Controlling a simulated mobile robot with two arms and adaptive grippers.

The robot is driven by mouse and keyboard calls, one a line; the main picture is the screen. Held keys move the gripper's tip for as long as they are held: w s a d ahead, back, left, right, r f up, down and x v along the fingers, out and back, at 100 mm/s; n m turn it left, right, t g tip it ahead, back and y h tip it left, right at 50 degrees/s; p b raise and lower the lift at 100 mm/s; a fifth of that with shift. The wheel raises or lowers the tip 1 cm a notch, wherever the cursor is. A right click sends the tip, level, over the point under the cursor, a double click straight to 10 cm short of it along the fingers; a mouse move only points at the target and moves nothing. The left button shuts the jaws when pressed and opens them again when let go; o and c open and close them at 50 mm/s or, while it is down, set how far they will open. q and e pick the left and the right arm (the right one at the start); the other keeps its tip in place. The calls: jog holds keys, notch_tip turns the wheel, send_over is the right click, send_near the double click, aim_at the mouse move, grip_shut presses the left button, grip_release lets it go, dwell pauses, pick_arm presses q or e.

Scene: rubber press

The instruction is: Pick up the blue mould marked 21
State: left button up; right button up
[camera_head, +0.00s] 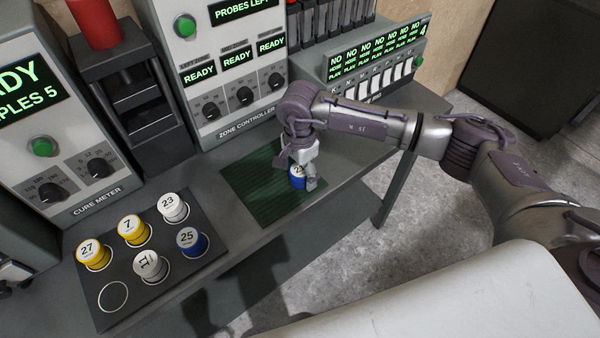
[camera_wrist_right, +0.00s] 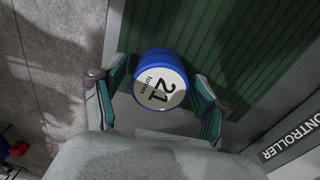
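The blue mould marked 21 (camera_wrist_right: 160,88) has a white top and shows between the fingers of my right gripper (camera_wrist_right: 158,85) in the right wrist view. A finger is on each side of it, with narrow gaps that look clear, so the gripper appears open around it. In the head view the mould (camera_head: 297,180) is upright on the green mat (camera_head: 262,200), partly covered by my right gripper (camera_head: 296,172). My left gripper is not in view.
A dark tray (camera_head: 112,268) at the lower left holds several yellow, white and blue moulds and one empty place. The zone controller (camera_head: 235,75) stands behind the mat. A switch panel (camera_head: 375,70) is at the right. The bench's front edge is near.

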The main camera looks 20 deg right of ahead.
jog(key=c, duration=1)
jog(key=shift+c, duration=0.2)
jog(key=shift+r, duration=0.15)
